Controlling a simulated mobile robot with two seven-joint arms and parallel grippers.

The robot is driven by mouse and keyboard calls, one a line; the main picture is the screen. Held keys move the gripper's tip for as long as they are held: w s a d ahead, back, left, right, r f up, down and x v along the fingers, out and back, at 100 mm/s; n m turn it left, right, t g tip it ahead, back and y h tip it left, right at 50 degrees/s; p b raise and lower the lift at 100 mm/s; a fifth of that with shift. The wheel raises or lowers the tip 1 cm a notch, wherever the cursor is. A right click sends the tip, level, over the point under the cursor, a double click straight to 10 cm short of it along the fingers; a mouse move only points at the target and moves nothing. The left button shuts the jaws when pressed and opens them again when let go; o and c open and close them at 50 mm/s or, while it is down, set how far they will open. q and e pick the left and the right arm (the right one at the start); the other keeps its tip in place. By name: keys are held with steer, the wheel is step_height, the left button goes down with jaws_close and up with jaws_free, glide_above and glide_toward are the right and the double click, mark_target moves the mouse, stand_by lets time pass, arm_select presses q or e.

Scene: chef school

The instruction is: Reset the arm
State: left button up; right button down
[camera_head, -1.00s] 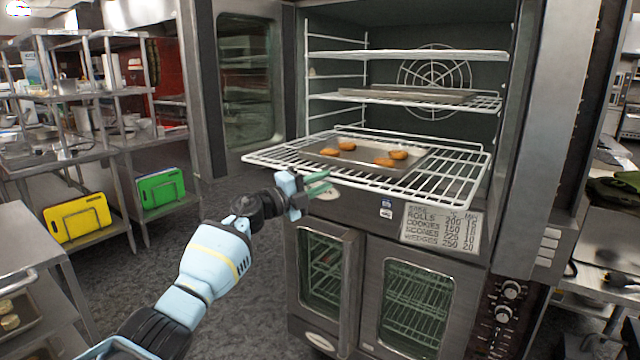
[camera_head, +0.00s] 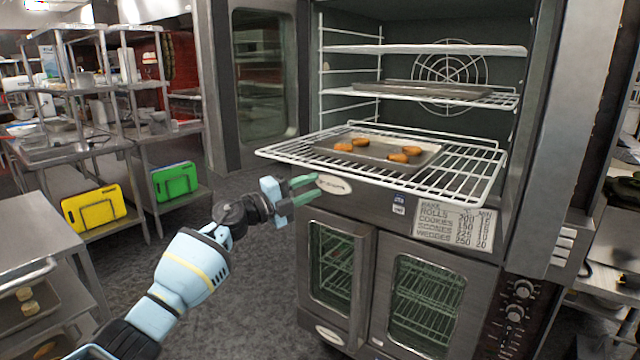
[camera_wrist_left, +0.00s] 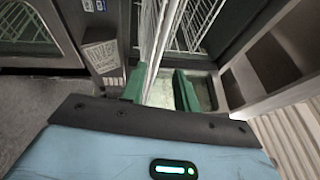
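My left gripper (camera_head: 303,191) is in front of the oven, at the left of the pulled-out rack and a little below it. Its green fingers stand apart with nothing between them. In the left wrist view the two green fingers (camera_wrist_left: 160,88) also show a gap, with rack wires and oven parts beyond. My left arm reaches in from the bottom left. My right gripper is in neither view.
The open oven's wire rack (camera_head: 474,173) sticks out and carries a tray (camera_head: 376,152) with several brown baked pieces. A steel table with a tray (camera_head: 55,297) stands at left. Yellow (camera_head: 93,208) and green (camera_head: 175,181) boards sit on a shelf. Floor between is clear.

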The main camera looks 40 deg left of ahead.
arm_select(q)
steer(key=shift+s+a, duration=0.15)
steer(key=shift+s, duration=0.2)
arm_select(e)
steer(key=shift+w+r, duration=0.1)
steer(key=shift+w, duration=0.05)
